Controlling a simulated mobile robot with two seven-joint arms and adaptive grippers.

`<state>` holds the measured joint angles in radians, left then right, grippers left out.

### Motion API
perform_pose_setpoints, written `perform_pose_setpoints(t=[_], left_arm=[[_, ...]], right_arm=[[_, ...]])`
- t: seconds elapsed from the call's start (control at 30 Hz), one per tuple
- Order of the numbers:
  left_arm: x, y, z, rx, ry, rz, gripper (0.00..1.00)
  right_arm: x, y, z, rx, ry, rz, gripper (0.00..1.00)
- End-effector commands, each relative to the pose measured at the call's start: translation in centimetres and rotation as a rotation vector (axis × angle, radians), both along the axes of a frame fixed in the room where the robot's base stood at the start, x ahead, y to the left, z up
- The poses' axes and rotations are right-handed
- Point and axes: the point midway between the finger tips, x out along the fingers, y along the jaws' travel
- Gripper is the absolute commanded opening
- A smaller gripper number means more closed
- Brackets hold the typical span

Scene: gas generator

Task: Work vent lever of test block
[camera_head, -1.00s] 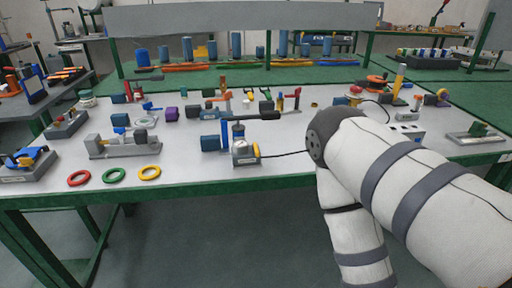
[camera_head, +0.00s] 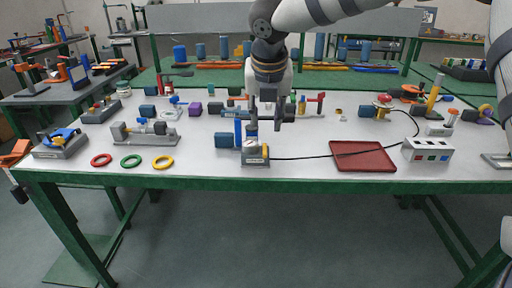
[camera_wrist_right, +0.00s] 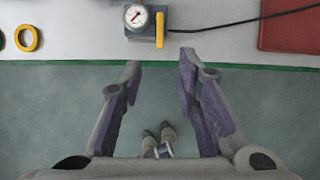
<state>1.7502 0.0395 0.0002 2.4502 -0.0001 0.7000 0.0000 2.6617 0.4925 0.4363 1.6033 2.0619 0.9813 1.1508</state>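The test block (camera_head: 255,155) is a small grey block near the front edge of the table, with a round gauge on top. My right gripper (camera_head: 265,127) hangs above the block in the head view. In the wrist view my right gripper (camera_wrist_right: 160,60) is open and empty, its fingertips apart from the lever. My left gripper is not in view.
Red, green and yellow rings (camera_head: 163,162) lie to the left. A blue upright part (camera_head: 238,134) stands close behind the block. The front strip is mostly clear.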

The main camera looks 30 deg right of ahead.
Motion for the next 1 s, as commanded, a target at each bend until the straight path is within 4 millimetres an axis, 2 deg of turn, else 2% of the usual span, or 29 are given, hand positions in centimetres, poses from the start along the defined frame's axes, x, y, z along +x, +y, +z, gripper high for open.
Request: perform_pose_setpoints(t=[0.3, 0.4, 0.6, 0.83, 0.87, 0.9, 1.0], left_arm=[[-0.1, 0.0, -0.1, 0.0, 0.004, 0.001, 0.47], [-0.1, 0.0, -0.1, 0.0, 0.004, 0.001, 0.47], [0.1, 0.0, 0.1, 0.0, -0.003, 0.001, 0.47], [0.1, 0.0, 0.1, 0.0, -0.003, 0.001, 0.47], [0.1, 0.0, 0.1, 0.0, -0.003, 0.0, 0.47], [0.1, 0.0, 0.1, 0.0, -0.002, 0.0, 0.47], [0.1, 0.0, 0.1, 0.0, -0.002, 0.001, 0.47]], right_arm=[[2.3, -1.4, -7.3, -0.004, 0.011, 0.002, 0.3], [3.0, -1.8, -9.2, -0.005, 0.009, 0.003, 0.3], [3.7, -2.2, -10.9, -0.005, 0.006, 0.005, 0.3], [3.8, -2.2, -11.1, -0.005, 0.006, 0.005, 0.3], [3.8, -2.2, -11.1, -0.005, 0.006, 0.005, 0.28], [3.8, -2.2, -11.1, -0.005, 0.007, 0.005, 0.19], [3.8, -2.2, -11.1, -0.006, 0.008, 0.006, 0.0]])
